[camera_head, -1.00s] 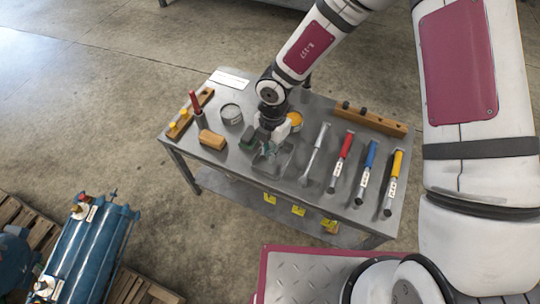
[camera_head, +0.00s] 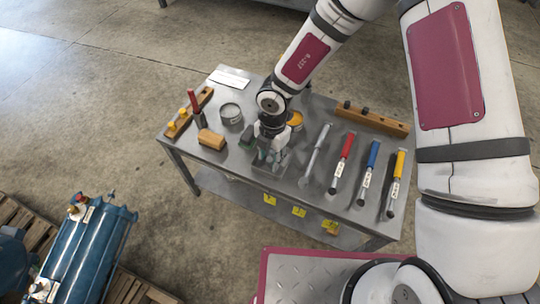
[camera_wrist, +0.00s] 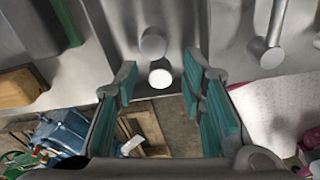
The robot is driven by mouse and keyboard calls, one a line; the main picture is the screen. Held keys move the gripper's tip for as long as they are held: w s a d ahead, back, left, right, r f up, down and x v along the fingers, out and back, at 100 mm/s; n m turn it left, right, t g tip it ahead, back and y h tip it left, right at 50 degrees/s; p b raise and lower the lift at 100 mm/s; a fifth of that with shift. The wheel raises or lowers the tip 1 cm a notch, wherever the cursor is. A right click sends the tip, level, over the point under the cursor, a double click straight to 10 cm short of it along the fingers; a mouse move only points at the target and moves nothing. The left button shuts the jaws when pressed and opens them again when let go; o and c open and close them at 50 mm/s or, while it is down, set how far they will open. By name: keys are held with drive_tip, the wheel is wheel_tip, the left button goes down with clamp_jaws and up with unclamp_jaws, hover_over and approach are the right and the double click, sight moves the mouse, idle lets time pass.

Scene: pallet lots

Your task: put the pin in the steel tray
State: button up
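My gripper (camera_head: 268,158) points down at the steel tray (camera_head: 284,173) near the front middle of the bench, partly covering it. In the wrist view my gripper (camera_wrist: 160,76) is open, its two teal-padded fingers well apart with no object clamped between the pads. Beyond the fingertips, two round pale metal ends show, one grey and one brighter; the grey one looks like the pin (camera_wrist: 153,43), seen end-on. I cannot tell whether the brighter one is a second pin or part of the same one. They appear over the grey metal of the tray (camera_wrist: 183,40).
A wrench (camera_head: 315,153) and red, blue and yellow-handled tools (camera_head: 368,173) lie to the right. A wooden block (camera_head: 211,138), a round tin (camera_head: 230,113) and a pegged wooden rack (camera_head: 185,122) are left. Another wooden rail (camera_head: 372,118) is at the back right.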

wheel_tip(320, 180, up, 12)
drive_tip(key=p, duration=0.4)
drive_tip(key=shift+w+d+p, duration=0.25)
drive_tip(key=shift+w+p, duration=0.05)
drive_tip(key=shift+p, duration=0.1)
drive_tip(key=shift+w+r, duration=0.1)
drive_tip(key=shift+r, duration=0.05)
drive_tip(key=w+r+n+t+y, duration=0.2)
drive_tip(key=w+r+n+t, duration=0.25)
drive_tip(key=r+n, duration=0.35)
drive_tip(key=w+r+n+t+y, duration=0.1)
drive_tip(key=w+r+n+t, duration=0.35)
drive_tip(key=r, duration=0.65)
drive_tip(key=s+r+n+g+y, duration=0.2)
drive_tip(key=s+r+n, duration=0.1)
drive_tip(key=r+n, duration=0.45)
drive_tip(key=s+d+r+n+g+h, duration=0.1)
drive_tip(key=s+d+n+h, duration=0.1)
drive_tip(key=s+d+n, duration=0.5)
drive_tip(key=s+d+r+n+g+h, duration=0.1)
drive_tip(key=s+d+n, duration=0.6)
drive_tip(key=s, duration=0.8)
drive_tip(key=s+d+r+n+g+h, duration=0.1)
drive_tip(key=s+d+n+g+h, duration=0.1)
drive_tip(key=s+d+n, duration=0.6)
drive_tip(key=s+g, duration=0.1)
drive_tip(key=s, duration=0.2)
drive_tip(key=shift+s+d+h, duration=0.2)
drive_tip(key=shift+d+h, duration=0.1)
